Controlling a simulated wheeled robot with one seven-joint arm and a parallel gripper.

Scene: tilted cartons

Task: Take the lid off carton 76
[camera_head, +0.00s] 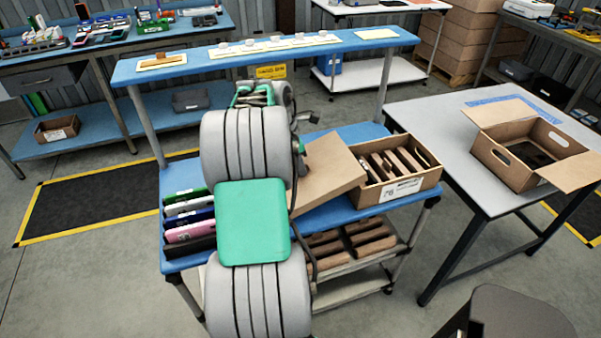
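Carton 76 (403,188) is an open brown cardboard box with a white label that seems to read 76. It stands at the right end of the blue bench, with several brown pieces visible inside. A flat brown panel that looks like its lid (330,182) is tilted just left of the carton, off its opening. My arm covers the panel's left part. A dark part at the end of my arm, apparently my gripper (304,152), is at the panel's left edge. Its fingers are hidden, so I cannot tell whether they grip the panel.
Several coloured binders (188,215) lie at the bench's left end. A raised blue shelf (225,60) crosses behind. A grey table (455,150) at right carries another open carton (505,165) with flaps spread. Brown pieces fill the lower shelf. Floor at left is clear.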

